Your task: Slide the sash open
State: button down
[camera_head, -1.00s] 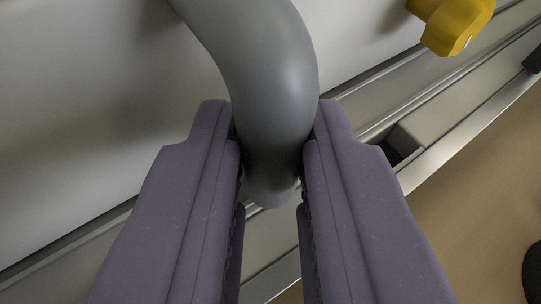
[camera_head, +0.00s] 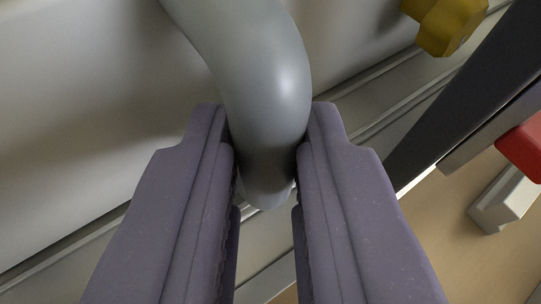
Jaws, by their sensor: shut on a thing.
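A thick grey curved handle (camera_head: 262,80) comes down from the top of the view in front of a pale flat panel (camera_head: 80,110), which looks like the sash. My gripper (camera_head: 268,165) is shut on the lower part of the handle, with one purple finger on each side of it. The handle's lower end shows between the fingers. Metal rails (camera_head: 375,105) run diagonally below the panel. The fingers hide part of the rails.
A yellow knob-like part (camera_head: 447,22) is at the top right. A dark bar (camera_head: 470,95) crosses the right side. A red part (camera_head: 522,148) and a pale block (camera_head: 503,198) lie near the right edge, over a tan surface (camera_head: 440,250).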

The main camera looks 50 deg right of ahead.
jog(key=c, duration=1)
grip_release()
jog(key=shift+a, duration=0.1)
jog(key=shift+c, duration=0.2)
jog(key=p+v, duration=0.3)
jog(key=v, duration=0.4)
jog(key=shift+s+a, duration=0.25)
jog(key=shift+a, duration=0.05)
jog(key=shift+a, duration=0.1)
